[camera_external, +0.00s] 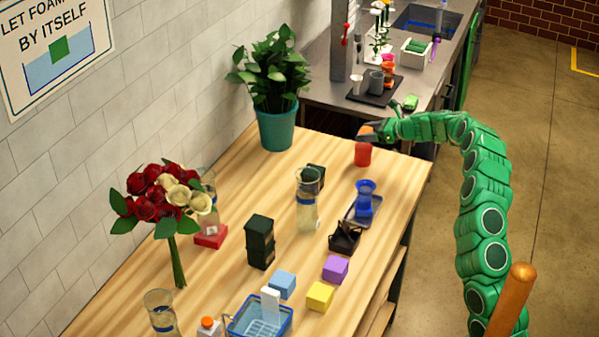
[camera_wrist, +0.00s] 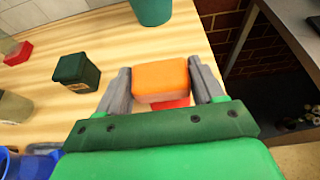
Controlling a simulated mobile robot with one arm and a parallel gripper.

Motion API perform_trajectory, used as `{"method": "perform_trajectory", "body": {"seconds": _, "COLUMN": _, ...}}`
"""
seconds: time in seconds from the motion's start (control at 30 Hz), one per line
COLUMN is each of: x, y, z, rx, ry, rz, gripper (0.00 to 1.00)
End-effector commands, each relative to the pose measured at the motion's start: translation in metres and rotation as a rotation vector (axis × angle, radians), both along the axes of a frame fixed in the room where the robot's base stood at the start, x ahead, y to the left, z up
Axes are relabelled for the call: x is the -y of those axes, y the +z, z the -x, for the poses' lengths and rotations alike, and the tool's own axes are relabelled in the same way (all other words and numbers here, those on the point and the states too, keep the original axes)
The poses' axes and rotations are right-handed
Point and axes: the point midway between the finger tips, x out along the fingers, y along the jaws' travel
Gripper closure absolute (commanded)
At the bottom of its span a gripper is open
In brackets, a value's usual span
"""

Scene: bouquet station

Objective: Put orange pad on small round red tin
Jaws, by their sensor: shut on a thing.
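The orange pad (camera_wrist: 162,78) is a soft-edged block held between the two grey fingers of my gripper (camera_wrist: 164,88) in the wrist view. In the external view my gripper (camera_external: 377,132) is at the far right end of the wooden table, with the orange pad (camera_external: 367,131) at its tip. The small round red tin (camera_external: 363,154) stands upright on the table directly below the pad. In the wrist view a strip of the red tin (camera_wrist: 172,103) shows under the pad. I cannot tell whether pad and tin touch.
A potted plant (camera_external: 276,128) stands behind and left of the tin. A dark green block (camera_wrist: 76,72), a glass vase (camera_external: 307,205) and a blue item on a tray (camera_external: 349,216) are nearby. A metal counter (camera_external: 325,97) lies beyond the table.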

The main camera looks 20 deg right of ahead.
Motion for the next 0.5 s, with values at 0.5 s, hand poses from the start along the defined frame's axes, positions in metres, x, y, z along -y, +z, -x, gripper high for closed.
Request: {"method": "perform_trajectory", "body": {"seconds": 0.5, "x": -0.001, "y": -0.035, "z": -0.005, "rx": -0.001, "ry": 0.001, "rz": 0.0, "gripper": 0.62}}
